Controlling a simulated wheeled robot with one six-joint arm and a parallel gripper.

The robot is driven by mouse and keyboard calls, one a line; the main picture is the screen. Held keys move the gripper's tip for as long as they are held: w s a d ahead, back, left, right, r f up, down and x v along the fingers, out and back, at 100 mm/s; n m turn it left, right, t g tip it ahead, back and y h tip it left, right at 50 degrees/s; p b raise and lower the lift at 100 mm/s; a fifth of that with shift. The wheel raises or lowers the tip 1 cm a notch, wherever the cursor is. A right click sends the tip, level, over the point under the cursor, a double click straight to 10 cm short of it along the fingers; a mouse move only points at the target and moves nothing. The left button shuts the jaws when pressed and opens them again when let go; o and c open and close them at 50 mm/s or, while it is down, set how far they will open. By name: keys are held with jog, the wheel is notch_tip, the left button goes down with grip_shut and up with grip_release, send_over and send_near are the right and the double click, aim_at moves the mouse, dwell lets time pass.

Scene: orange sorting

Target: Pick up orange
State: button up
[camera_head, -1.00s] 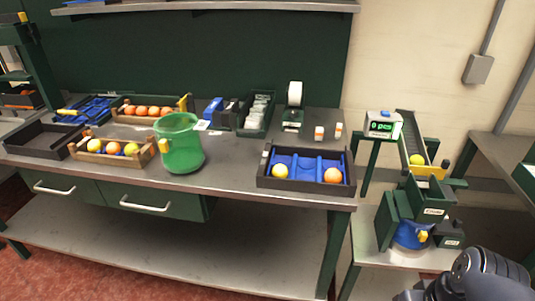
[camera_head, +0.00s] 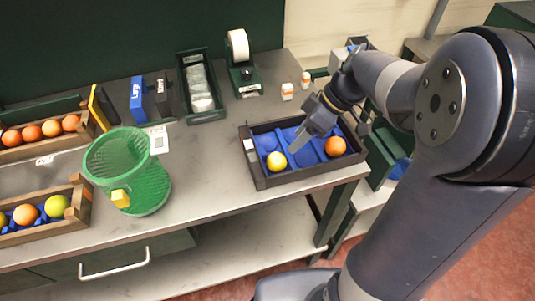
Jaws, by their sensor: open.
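An orange (camera_head: 335,146) sits in the right part of a black tray with a blue insert (camera_head: 262,184). A yellow fruit (camera_head: 276,161) sits in the same tray at the front left. My gripper (camera_head: 299,144) is over the tray between the two fruits, to the left of the orange. It points down and holds nothing that I can see. Its finger gap is hard to make out. More oranges (camera_head: 32,133) lie in a wooden crate at the left. Another orange (camera_head: 25,214) lies in a nearer wooden crate with a yellow-green fruit (camera_head: 57,205).
A green mesh basket (camera_head: 147,185) stands left of the tray, with clear grey table between. A tape dispenser (camera_head: 243,77), small white bottles (camera_head: 287,91) and a dark bin of packets (camera_head: 201,90) stand behind. My arm covers the right side.

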aim_at(281, 155)
jog(key=p+x, duration=0.1)
jog(key=x, duration=0.7)
jog(key=shift+s+a+f, duration=0.15)
jog(key=shift+a, duration=0.05)
jog(key=shift+c, duration=0.6)
jog(key=c, duration=0.7)
jog(key=shift+o, duration=0.2)
